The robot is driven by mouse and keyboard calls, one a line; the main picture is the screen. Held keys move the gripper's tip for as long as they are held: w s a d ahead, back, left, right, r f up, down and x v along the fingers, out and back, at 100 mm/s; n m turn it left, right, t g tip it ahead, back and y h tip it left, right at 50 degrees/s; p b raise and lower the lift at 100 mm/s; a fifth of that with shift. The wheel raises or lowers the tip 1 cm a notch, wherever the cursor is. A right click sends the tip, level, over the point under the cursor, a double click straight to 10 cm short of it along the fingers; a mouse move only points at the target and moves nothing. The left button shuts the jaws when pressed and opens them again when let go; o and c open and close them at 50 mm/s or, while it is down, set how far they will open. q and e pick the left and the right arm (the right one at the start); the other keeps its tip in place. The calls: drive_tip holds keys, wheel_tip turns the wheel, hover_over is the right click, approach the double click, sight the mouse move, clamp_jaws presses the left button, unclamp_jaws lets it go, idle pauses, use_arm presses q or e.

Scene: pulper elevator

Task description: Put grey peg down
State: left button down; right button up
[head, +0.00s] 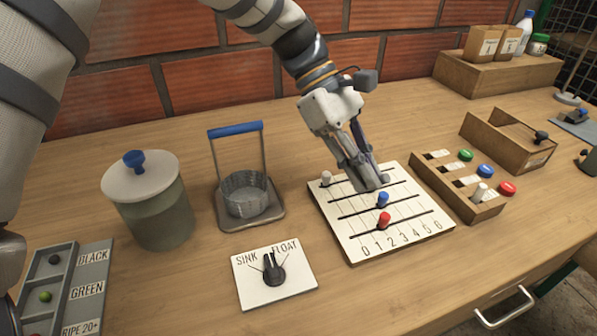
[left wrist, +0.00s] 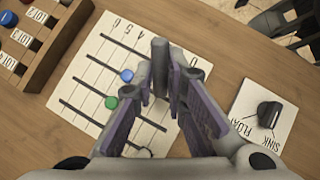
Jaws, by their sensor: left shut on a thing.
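My left gripper (head: 370,180) hangs over the white numbered board (head: 420,230). It is shut on a grey peg (left wrist: 160,65), which sits between the fingertips (left wrist: 164,95) in the left wrist view. I cannot tell whether the peg touches the board. A blue peg (head: 383,199) and a red peg (head: 383,220) stand on the board close to the fingertips. A white peg (head: 326,178) stands at its far left corner. A green peg (left wrist: 111,102) shows in the left wrist view; my gripper hides it in the head view. My right gripper is not in view.
A wooden rack (head: 448,190) with coloured discs stands right of the board, with an open wooden box (head: 505,150) beyond. The SINK/FLOAT dial plate (head: 300,285), wire basket (head: 245,195) and lidded jar (head: 155,215) stand to the left. Bare table lies in front of the board.

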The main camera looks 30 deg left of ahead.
use_arm(q)
drive_tip(key=w+a+r+n+t+h, duration=0.4)
drive_tip(key=w+r+n+t, duration=0.1)
drive_tip(key=w+r+n, duration=0.1)
drive_tip(key=n+t+h+b, duration=0.1)
drive_tip(key=n+t, duration=0.3)
drive_tip(key=t, duration=0.2)
hover_over(327, 165)
wheel_tip(327, 165, down, 5)
wheel_tip(327, 165, down, 5)
drive_tip(key=shift+f+b, duration=0.2)
drive_tip(key=shift+b, duration=0.35)
drive_tip(key=shift+f+b, duration=0.35)
drive_tip(key=shift+f, duration=1.75)
drive_tip(key=c, duration=1.6)
unclamp_jaws()
drive_tip(key=shift+c, duration=0.2)
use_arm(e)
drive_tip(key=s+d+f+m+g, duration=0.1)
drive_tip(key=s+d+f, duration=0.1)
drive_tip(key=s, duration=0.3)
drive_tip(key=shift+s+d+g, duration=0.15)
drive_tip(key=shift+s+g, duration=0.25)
use_arm(q)
drive_tip(key=shift+r, duration=0.1)
